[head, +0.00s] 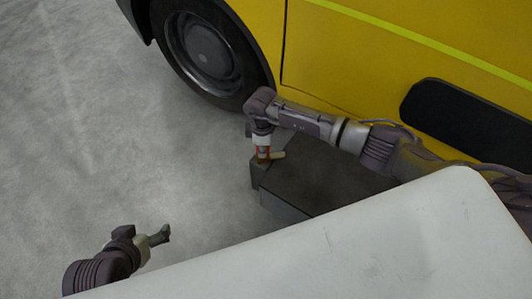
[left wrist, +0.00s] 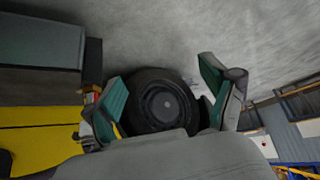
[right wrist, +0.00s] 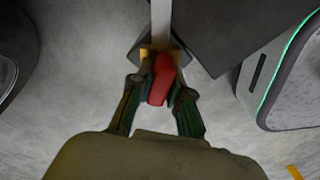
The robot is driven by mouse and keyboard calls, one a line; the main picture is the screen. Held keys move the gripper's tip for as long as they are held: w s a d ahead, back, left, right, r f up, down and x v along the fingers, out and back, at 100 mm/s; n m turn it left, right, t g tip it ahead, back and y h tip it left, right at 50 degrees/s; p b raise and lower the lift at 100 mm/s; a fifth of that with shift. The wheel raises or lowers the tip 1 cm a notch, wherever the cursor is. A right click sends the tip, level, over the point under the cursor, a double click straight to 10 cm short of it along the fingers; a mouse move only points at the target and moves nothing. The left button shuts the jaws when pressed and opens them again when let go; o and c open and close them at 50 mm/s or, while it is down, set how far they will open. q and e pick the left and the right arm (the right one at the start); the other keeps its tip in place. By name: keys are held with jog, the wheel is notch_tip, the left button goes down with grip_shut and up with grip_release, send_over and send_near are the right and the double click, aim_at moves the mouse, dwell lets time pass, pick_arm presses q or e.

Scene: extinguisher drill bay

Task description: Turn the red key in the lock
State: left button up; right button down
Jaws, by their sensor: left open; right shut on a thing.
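The red key (right wrist: 161,80) sits between the fingers of my right gripper (right wrist: 160,92), which is shut on it. Beyond the key a yellowish lock part (right wrist: 147,53) shows, mostly hidden by the fingers and key. In the head view my right gripper (head: 263,155) points down at the near-left corner of a dark bench, with a little red between its fingers and a brass-coloured piece (head: 277,155) beside it. How far the key is turned I cannot tell. My left gripper (head: 160,236) is open and empty over the floor at lower left, well apart from the lock.
The dark bench (head: 320,180) stands under my right arm. Behind it is a yellow vehicle (head: 350,60) with a black wheel (head: 205,55); the wheel also shows in the left wrist view (left wrist: 160,103). The grey floor (head: 90,120) at left is clear.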

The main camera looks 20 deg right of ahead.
jog(key=shift+m, duration=0.4)
jog(key=shift+m+p, duration=0.4)
jog(key=shift+p, duration=0.15)
pick_arm(q)
jog(key=shift+s+a+g+p, duration=1)
jog(key=shift+s+g, duration=0.6)
jog(key=shift+s, duration=1.15)
pick_arm(e)
jog(key=shift+m, duration=1.4)
jog(key=shift+w+p, duration=0.1)
jog(key=shift+p, duration=0.35)
jog(key=shift+m+p, duration=0.3)
jog(key=shift+m, duration=0.1)
jog(key=shift+p, duration=0.35)
jog(key=shift+m, duration=0.3)
jog(key=shift+r+p, duration=0.1)
jog(key=shift+p, duration=0.55)
jog(key=c, duration=1)
grip_release()
pick_arm(q)
jog(key=s+a+x, duration=0.1)
jog(key=s+x, duration=0.1)
jog(key=x, duration=0.9)
jog(key=shift+d+f+g+y, duration=0.4)
jog(key=shift+f, duration=0.3)
pick_arm(e)
notch_tip(320, 180, up, 12)
jog(key=shift+f, duration=0.1)
